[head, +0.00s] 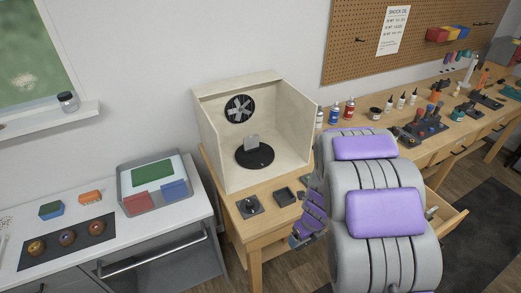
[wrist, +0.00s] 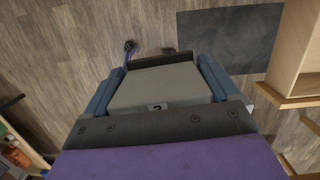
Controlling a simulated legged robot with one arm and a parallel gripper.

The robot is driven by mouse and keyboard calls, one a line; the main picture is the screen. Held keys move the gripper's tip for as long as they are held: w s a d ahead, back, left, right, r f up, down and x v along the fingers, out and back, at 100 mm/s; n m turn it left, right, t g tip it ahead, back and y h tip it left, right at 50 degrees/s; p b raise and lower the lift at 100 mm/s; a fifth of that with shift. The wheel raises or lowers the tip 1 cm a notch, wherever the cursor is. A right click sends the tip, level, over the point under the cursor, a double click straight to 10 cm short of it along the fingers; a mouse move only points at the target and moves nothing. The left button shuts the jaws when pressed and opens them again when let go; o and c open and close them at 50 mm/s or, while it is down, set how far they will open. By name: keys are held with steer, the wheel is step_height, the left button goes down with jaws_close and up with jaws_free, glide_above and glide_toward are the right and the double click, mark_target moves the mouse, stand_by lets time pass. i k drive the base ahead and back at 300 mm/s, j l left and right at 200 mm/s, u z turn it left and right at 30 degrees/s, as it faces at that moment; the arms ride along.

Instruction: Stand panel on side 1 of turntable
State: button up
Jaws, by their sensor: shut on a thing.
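My gripper (wrist: 158,75) is shut on a grey panel (wrist: 155,88) with a label that seems to read "2". The panel sits between its two blue fingers, above the floor. In the head view my gripper (head: 300,238) is partly hidden by my arm, low in front of the bench and right of the wooden booth; the held panel is hard to make out there. The black round turntable (head: 262,160) lies on the booth floor. A small grey plate (head: 252,142) stands on it; I cannot tell which side of the turntable is side 1.
The open wooden booth (head: 211,150) has walls and a fan (head: 239,109) at its back. Small dark fixtures (head: 250,206) stand on the bench before it. A drawer (head: 447,219) is pulled open at right. Bottles (head: 350,108) line the bench.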

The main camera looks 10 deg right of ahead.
mark_target(259, 158)
steer(key=i, duration=1.1)
